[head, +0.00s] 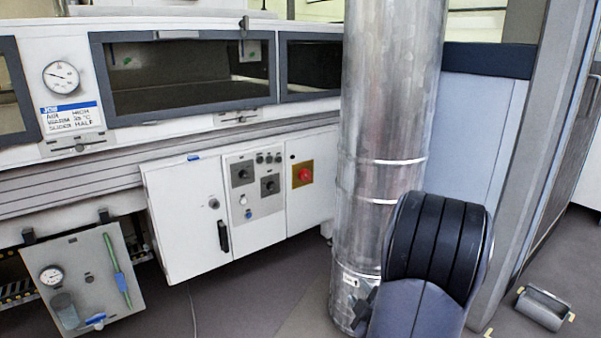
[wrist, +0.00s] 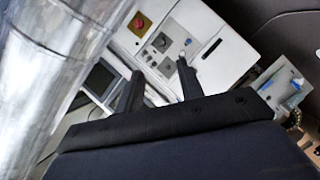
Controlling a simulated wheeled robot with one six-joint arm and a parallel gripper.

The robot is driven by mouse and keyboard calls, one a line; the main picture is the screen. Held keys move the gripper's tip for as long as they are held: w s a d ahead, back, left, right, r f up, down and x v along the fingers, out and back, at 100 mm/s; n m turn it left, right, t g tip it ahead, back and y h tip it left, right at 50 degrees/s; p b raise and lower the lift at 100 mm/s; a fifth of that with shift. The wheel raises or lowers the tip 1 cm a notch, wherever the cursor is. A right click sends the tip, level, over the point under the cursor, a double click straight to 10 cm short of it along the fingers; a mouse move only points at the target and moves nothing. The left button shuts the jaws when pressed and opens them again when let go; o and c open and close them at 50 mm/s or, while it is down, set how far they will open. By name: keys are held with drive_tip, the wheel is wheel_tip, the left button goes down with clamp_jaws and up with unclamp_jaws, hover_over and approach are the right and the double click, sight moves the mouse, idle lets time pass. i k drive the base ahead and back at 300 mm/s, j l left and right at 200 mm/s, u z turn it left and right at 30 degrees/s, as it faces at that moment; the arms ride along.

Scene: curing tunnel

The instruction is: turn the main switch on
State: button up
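A red rotary knob on a yellow plate (head: 303,174), which looks like the main switch, is on the front of a white control cabinet (head: 180,215). The angle of its knob is too small to read. It also shows at the upper left in the wrist view (wrist: 139,22). My gripper (wrist: 159,66) is open and empty, its two black fingers well apart. The knob lies beyond the fingertips and to their upper left, with a clear gap. In the head view my arm covers the lower right, and the gripper is not clearly seen.
A thick metal duct (head: 385,120) stands just right of the cabinet, and close on the left in the wrist view. Black selector knobs (head: 270,185) and small buttons sit left of the red knob. A gauge panel (head: 85,280) hangs lower left.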

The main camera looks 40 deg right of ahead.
sight(304, 175)
drive_tip(key=i+l, duration=0.15)
drive_tip(key=i, duration=0.55)
drive_tip(key=i+l+z, duration=0.15)
drive_tip(key=i, duration=0.6)
drive_tip(key=i+l, duration=0.65)
drive_tip(key=l, duration=0.25)
